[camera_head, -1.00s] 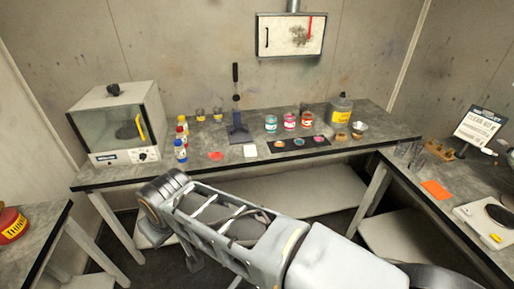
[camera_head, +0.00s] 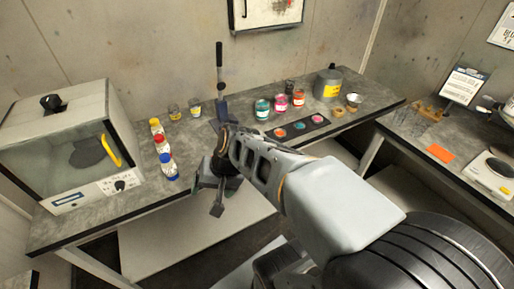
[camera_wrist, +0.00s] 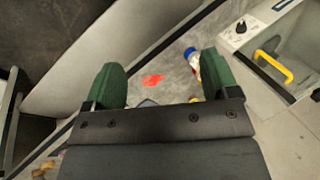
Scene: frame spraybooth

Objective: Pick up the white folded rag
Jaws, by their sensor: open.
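The white folded rag is not visible now in the head view; my arm covers the part of the bench where a white square lay earlier. In the wrist view I cannot make it out clearly; a small pale patch just above the gripper body is too cut off to name. My gripper (camera_head: 208,196) is by the front edge of the back bench (camera_head: 100,207), left of the paint jars. In the wrist view my gripper (camera_wrist: 160,82) has its two green fingers wide apart with nothing between them. A red-orange patch (camera_wrist: 152,80) shows on the bench beyond the fingers.
A glass-fronted oven (camera_head: 75,150) stands at the left. Several small bottles (camera_head: 162,150) stand beside it. A dark scraper (camera_head: 220,85) rises behind my gripper. Paint jars (camera_head: 262,110) and a dark palette strip (camera_head: 300,127) lie to the right. An orange sheet (camera_head: 440,153) lies on the right bench.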

